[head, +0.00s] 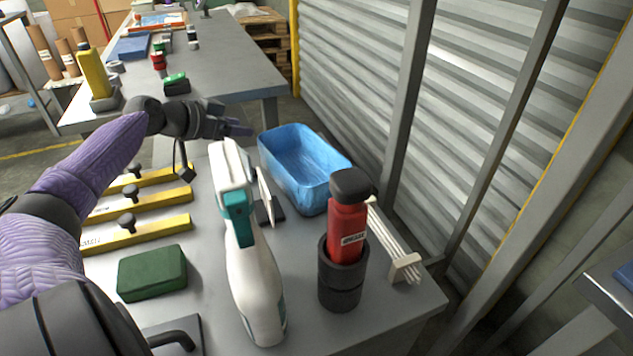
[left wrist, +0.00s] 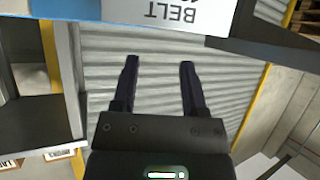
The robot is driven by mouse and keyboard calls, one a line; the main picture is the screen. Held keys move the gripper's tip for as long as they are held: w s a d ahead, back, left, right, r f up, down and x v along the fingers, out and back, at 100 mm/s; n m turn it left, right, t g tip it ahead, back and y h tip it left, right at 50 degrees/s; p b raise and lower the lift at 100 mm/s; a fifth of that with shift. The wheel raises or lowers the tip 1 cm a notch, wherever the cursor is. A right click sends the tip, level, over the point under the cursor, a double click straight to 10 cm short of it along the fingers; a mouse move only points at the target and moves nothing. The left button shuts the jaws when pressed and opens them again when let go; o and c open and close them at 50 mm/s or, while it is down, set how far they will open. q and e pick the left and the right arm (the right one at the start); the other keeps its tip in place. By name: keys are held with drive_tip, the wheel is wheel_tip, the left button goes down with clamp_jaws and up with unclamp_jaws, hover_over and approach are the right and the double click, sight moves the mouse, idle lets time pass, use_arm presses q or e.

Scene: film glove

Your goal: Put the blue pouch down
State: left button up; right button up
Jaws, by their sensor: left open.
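My left gripper (head: 236,130) is above the far edge of the near table, left of the blue tub (head: 303,170). In the left wrist view its two fingers (left wrist: 159,64) are apart with nothing between them. The open blue tub stands on the table and looks empty inside. I cannot make out a blue pouch for certain in either view. A flat blue item (head: 128,47) lies on the far table, too small to identify. My right gripper is not in view.
A white spray bottle (head: 255,285), a red bottle (head: 347,232) in a black holder, a green block (head: 152,273) and yellow bars (head: 135,233) occupy the near table. A white sign (left wrist: 165,12) reads BELT. Corrugated shutters (head: 350,70) stand to the right.

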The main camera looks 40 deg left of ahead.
sight(269, 132)
use_arm(q)
drive_tip(key=b+x, duration=0.2)
drive_tip(key=x, duration=0.1)
drive_tip(key=shift+f+b, duration=0.3)
drive_tip(key=shift+f, duration=0.2)
drive_tip(key=shift+w+b, duration=0.35)
drive_tip(key=shift+b, duration=0.15)
drive_tip(key=shift+w, duration=0.2)
drive_tip(key=b+x, duration=0.2)
drive_tip(key=shift+w+f+b, duration=0.1)
drive_tip(key=shift+f+b, duration=0.05)
drive_tip(key=shift+b, duration=0.15)
drive_tip(key=shift+x, duration=1.1)
drive_tip(key=shift+w, duration=0.1)
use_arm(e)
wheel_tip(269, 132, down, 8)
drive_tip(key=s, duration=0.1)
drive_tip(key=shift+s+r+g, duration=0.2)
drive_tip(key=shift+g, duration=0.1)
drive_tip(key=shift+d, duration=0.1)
use_arm(q)
clamp_jaws()
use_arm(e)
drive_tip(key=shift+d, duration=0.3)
